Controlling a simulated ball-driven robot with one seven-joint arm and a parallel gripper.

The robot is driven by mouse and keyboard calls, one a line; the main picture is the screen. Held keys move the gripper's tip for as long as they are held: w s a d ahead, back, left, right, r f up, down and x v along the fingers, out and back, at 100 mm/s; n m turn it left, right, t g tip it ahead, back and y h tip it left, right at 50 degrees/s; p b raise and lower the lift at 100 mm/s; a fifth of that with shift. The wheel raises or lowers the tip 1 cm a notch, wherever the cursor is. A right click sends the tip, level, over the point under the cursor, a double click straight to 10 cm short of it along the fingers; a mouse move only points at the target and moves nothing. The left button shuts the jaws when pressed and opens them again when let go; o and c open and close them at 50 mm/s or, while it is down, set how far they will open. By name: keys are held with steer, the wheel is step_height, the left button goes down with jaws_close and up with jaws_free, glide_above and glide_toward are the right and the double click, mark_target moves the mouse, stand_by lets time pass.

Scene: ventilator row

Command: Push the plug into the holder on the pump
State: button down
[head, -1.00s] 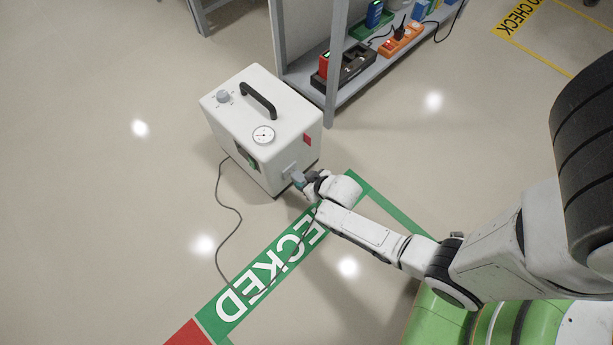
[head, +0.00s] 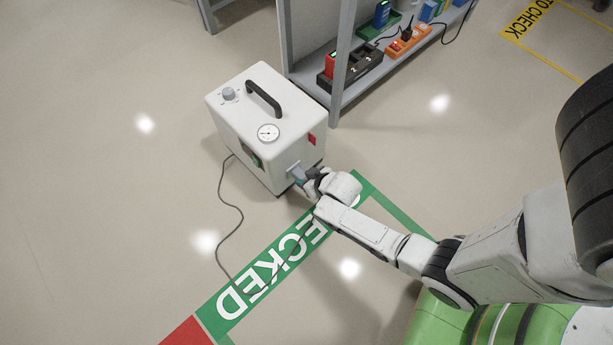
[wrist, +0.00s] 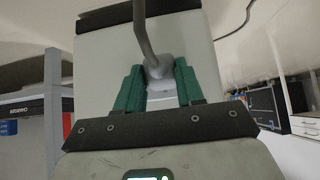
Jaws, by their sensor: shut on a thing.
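The white pump (head: 262,125) stands on the floor, with a handle, knob and gauge on top. A small grey holder (head: 296,171) sits low on its near right side. My gripper (head: 303,180) is at this holder. In the wrist view, the green fingers of my gripper (wrist: 160,88) are shut on the grey plug (wrist: 158,72), whose cable (wrist: 145,35) runs up. The pump's pale side (wrist: 100,70) is right behind the plug. The fingers and hand partly hide the plug and holder, so I cannot tell how deep the plug sits.
A grey shelf (head: 350,96) with chargers and an orange power strip (head: 408,41) stands behind the pump. The pump's cable (head: 240,212) lies loosely on the floor to the left. A green floor strip (head: 265,275) reading "CHECKED" runs in front. Floor at the left is clear.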

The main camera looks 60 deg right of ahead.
steer(key=shift+w+r, duration=0.1)
steer(key=shift+w, duration=0.1)
steer(key=c, duration=0.6)
jaws_free()
steer(key=shift+s, duration=0.1)
steer(key=p+v, duration=0.6)
steer(key=v, duration=0.4)
steer(key=shift+s+r, duration=0.2)
steer(key=shift+s, duration=0.05)
steer(key=shift+r, duration=0.1)
steer(key=s+a+r+n+g+y, duration=0.1)
steer(key=s+a+r+g, duration=0.3)
steer(key=r, duration=0.6)
steer(key=s+a+r+n+g+y, duration=0.1)
steer(key=s+a+r+n+g, duration=0.15)
steer(key=a+r, duration=0.45)
steer(key=shift+m+g, duration=0.35)
steer(key=r+p, duration=1)
steer(key=d+r+p, duration=0.1)
steer(key=r+p, duration=0.9)
steer(key=r, duration=0.1)
steer(key=r+p, duration=1)
steer(key=r, duration=0.1)
steer(key=shift+s+d+r, duration=0.2)
steer(key=shift+s+d, duration=0.05)
steer(key=shift+s, duration=0.05)
